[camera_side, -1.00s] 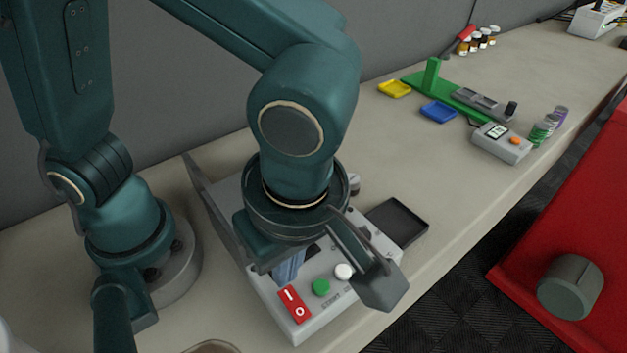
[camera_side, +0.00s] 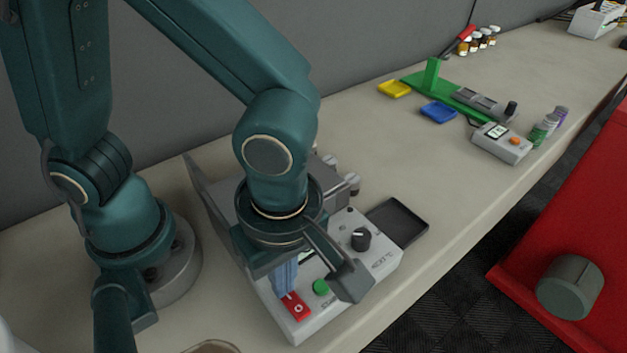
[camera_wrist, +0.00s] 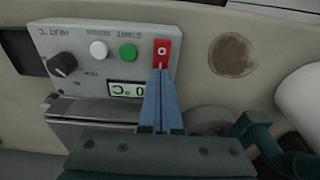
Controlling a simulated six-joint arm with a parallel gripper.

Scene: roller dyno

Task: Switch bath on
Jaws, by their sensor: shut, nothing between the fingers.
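The bath is a grey box with a control panel (camera_side: 378,262); its panel also shows in the wrist view (camera_wrist: 90,40). A red rocker switch (camera_side: 298,308) sits at the panel's end; in the wrist view the switch (camera_wrist: 162,48) shows a white "O" mark, and its other half is hidden behind my fingers. My gripper (camera_side: 287,292) is shut and empty, its blue fingers pointing down at the switch. In the wrist view the fingertips (camera_wrist: 160,72) overlap the switch's near edge; I cannot tell whether they touch it. A green button (camera_side: 321,287) is beside the switch.
A black knob (camera_side: 361,239) and a display (camera_wrist: 127,88) are on the panel; a white button (camera_wrist: 98,50) is beside the green one. A brown round patch (camera_wrist: 232,55) marks the bench beside the switch.

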